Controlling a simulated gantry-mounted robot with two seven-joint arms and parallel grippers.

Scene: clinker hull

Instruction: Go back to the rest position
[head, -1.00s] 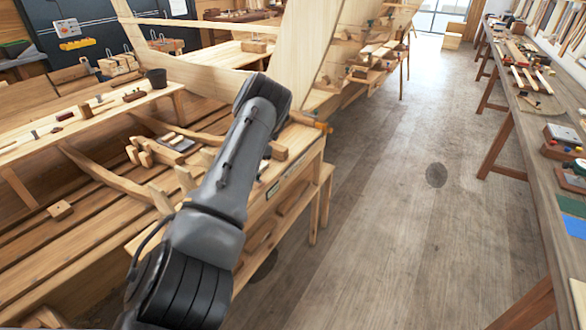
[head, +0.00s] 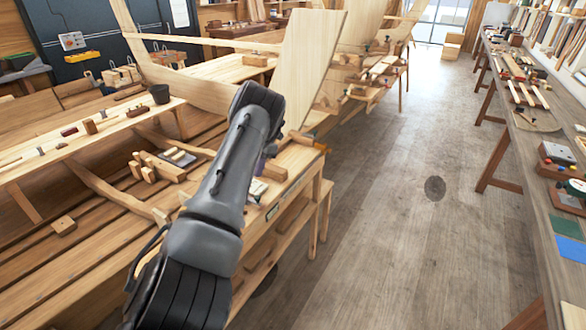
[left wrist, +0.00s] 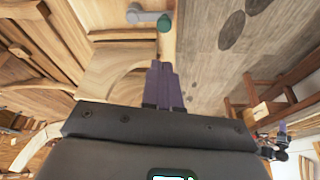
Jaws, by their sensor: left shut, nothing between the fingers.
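My left arm rises from the bottom of the head view, over the wooden bench (head: 290,190) beside the hull. Its gripper is mostly hidden behind the forearm there; only a bit of purple (head: 270,149) shows past the arm. In the left wrist view my left gripper (left wrist: 164,68) has its purple fingers together, with nothing between them. A grey bar with a green end (left wrist: 164,22) lies beyond the fingertips.
The pale hull planking (head: 308,70) stands just beyond the arm. Timbers and a small dark pot (head: 160,93) are at left. A long tool bench (head: 545,190) runs along the right. The floor (head: 400,200) between is open.

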